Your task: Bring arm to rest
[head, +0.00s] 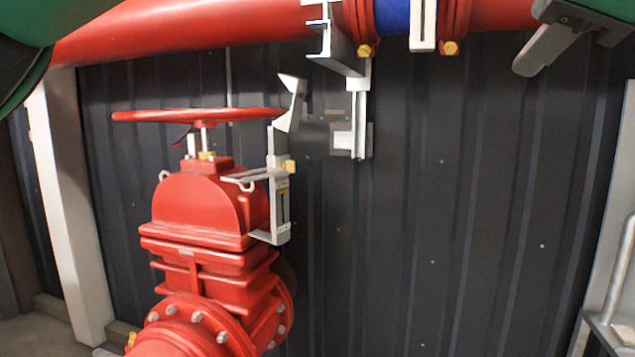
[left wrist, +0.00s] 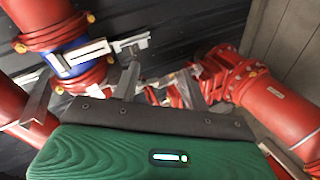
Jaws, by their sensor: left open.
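My left gripper shows in the left wrist view (left wrist: 157,80), with its green body along the bottom and two grey fingers apart. It is open, with nothing held between the fingers. In the head view, green and dark parts of my left arm (head: 35,35) fill the upper left corner, close to the camera, and no fingers show there. Another of my grippers (head: 547,48) shows at the upper right edge of the head view. It looks like the right one. Only one grey finger is clear, so its opening cannot be told.
A red valve (head: 205,205) with a red handwheel (head: 170,115) stands left of centre. A grey bracket (head: 280,205) is on its side. A red pipe (head: 210,25) with a blue section (head: 393,15) crosses the top. Dark corrugated wall (head: 450,220) lies behind, with free room before it.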

